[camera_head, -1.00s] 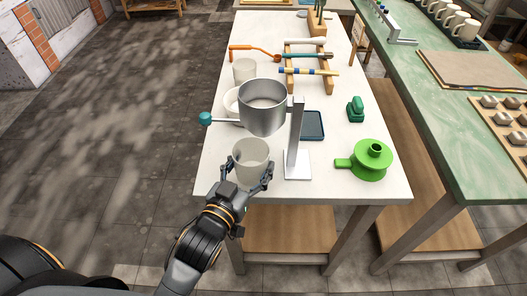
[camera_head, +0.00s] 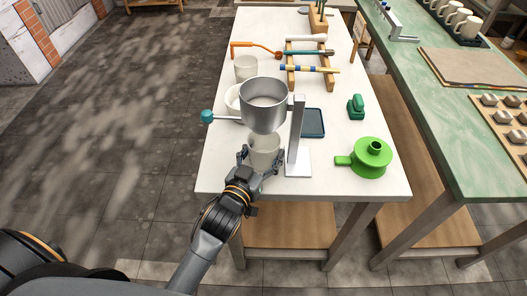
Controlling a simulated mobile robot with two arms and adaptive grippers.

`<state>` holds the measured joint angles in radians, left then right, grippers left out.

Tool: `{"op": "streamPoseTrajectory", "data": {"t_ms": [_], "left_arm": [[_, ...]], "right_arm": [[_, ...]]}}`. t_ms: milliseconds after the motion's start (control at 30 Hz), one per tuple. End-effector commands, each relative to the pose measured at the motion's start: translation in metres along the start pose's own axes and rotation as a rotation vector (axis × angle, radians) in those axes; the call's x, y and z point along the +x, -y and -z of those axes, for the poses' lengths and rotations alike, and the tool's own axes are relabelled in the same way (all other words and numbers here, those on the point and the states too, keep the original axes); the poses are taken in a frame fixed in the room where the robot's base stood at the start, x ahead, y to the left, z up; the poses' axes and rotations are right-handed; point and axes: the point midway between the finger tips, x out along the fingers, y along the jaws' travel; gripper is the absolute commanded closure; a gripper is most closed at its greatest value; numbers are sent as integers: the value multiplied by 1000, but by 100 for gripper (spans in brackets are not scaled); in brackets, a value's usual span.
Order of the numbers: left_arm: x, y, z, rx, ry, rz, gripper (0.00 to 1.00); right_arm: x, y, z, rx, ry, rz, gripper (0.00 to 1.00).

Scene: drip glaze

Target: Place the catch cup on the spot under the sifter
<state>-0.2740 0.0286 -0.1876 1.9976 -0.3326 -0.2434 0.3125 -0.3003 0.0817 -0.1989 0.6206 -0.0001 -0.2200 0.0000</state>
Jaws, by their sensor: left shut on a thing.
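The catch cup (camera_head: 264,154) is a pale off-white cup near the front of the white table. My left gripper (camera_head: 262,167) is shut on it from the front, one finger on each side. The sifter (camera_head: 263,108) is a grey metal bowl held on an upright stand (camera_head: 297,140) with a side handle ending in a teal knob (camera_head: 207,116). The cup is upright below the sifter, its upper rim partly hidden by the bowl. The spot under the sifter is hidden, and I cannot tell whether the cup touches the table. My right gripper is not in view.
A green funnel-like piece (camera_head: 371,158) lies right of the stand. A dark blue tray (camera_head: 313,123) and a green tool (camera_head: 356,107) are behind. Another pale cup (camera_head: 246,68) and a white bowl (camera_head: 232,100) stand behind the sifter. A wooden rack (camera_head: 309,70) is farther back.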

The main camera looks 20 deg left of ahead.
Motion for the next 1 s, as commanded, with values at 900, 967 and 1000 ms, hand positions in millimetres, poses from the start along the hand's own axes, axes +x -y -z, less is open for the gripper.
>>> {"op": "streamPoseTrajectory", "data": {"t_ms": [900, 967, 1000], "left_arm": [[-78, 0, -2, -1, 5, 0, 22], [-89, 0, -2, -1, 5, 1, 22], [-96, 0, -2, -1, 5, 1, 22]], "right_arm": [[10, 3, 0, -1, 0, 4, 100], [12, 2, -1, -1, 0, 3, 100], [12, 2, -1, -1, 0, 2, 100]]}}
